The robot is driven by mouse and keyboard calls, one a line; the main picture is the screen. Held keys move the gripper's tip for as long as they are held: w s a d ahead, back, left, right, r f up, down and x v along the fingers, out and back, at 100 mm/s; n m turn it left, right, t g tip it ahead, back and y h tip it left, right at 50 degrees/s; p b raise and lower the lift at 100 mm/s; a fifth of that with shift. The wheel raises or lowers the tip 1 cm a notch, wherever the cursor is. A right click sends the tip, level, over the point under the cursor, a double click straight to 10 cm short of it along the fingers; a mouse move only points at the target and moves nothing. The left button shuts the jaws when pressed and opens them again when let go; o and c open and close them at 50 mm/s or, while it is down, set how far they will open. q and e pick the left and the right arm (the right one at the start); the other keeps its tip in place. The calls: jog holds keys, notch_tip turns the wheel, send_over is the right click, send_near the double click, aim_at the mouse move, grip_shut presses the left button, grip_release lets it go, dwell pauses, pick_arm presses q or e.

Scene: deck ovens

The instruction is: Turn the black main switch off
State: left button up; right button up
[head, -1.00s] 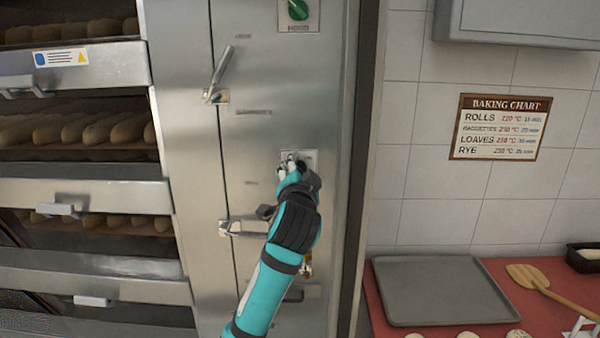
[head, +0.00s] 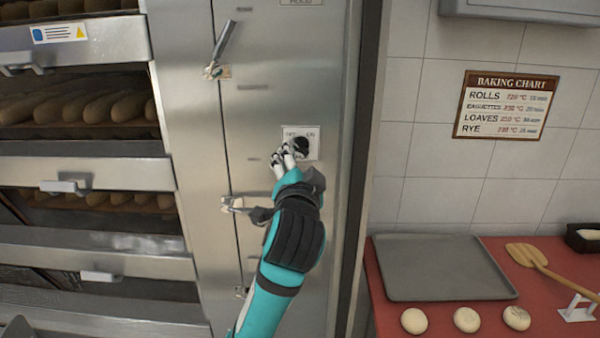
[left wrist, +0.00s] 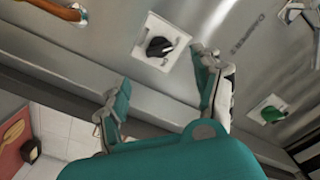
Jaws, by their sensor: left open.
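The black main switch (head: 301,146) is a round knob on a pale square plate marked OFF and ON, on the oven's steel side panel. My left gripper (head: 285,157) is just below and left of it in the head view, its fingers partly overlapping the knob's lower left. In the left wrist view the black switch (left wrist: 159,46) shows beyond and between the open fingers of my left gripper (left wrist: 160,75), apart from them. Whether any finger touches the knob is unclear in the head view. My right gripper is in neither view.
A green knob (left wrist: 271,113) sits on another plate of the panel. Metal lever handles (head: 222,45) stick out left of the switch. To the right, a red counter (head: 392,305) holds a grey tray (head: 440,268), several dough balls and a wooden peel (head: 540,262).

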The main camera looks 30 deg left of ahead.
pick_arm(q)
jog(key=shift+v, duration=1.6)
jog(key=shift+f, duration=0.1)
